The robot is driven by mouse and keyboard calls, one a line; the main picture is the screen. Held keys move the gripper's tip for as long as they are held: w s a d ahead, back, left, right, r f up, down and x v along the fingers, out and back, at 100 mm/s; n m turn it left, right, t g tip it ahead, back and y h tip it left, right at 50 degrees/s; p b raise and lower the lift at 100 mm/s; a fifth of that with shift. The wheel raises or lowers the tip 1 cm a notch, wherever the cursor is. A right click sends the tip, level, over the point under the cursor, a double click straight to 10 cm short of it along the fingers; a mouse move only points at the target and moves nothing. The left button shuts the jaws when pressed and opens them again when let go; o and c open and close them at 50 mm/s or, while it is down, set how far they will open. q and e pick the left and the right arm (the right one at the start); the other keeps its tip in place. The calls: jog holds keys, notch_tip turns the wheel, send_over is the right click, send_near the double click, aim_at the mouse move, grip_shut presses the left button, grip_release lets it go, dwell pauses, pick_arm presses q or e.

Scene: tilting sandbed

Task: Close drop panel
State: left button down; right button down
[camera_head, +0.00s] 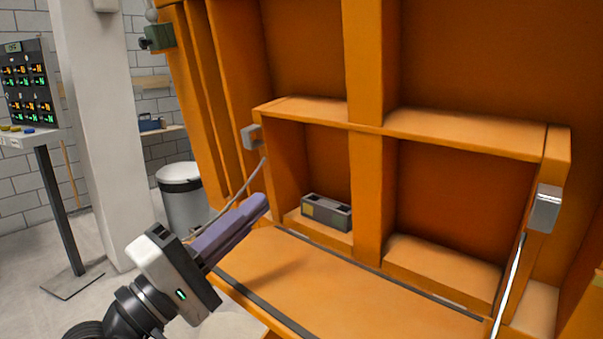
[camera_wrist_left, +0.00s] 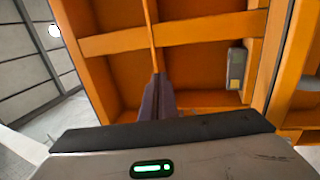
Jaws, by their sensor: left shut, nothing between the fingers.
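The orange drop panel (camera_head: 310,283) is folded down and lies open, sloping slightly, in front of the orange cabinet's lower opening. Dark strips run along its edges. My left gripper (camera_head: 264,203) has its purple fingers shut and empty. In the head view, they overlap the panel's left end and point towards the opening's left side; I cannot tell whether they touch anything. The fingers also show in the left wrist view (camera_wrist_left: 158,92), pointing at the orange frame. My right gripper is out of view.
A grey block (camera_head: 326,211) sits inside the opening's left compartment. A metal stay (camera_head: 508,282) runs along the right side below a grey bracket (camera_head: 545,208). A bin (camera_head: 186,198), a white pillar (camera_head: 99,130) and a control stand (camera_head: 60,205) are on the left.

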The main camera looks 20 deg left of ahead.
pick_arm(q)
jog(key=p+x, duration=0.2)
jog(key=x, duration=1)
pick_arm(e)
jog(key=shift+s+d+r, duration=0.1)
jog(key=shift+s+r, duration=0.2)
pick_arm(q)
jog(key=shift+f, duration=0.1)
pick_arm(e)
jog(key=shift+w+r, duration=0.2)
pick_arm(q)
jog(key=shift+s, duration=0.1)
dwell(0.4)
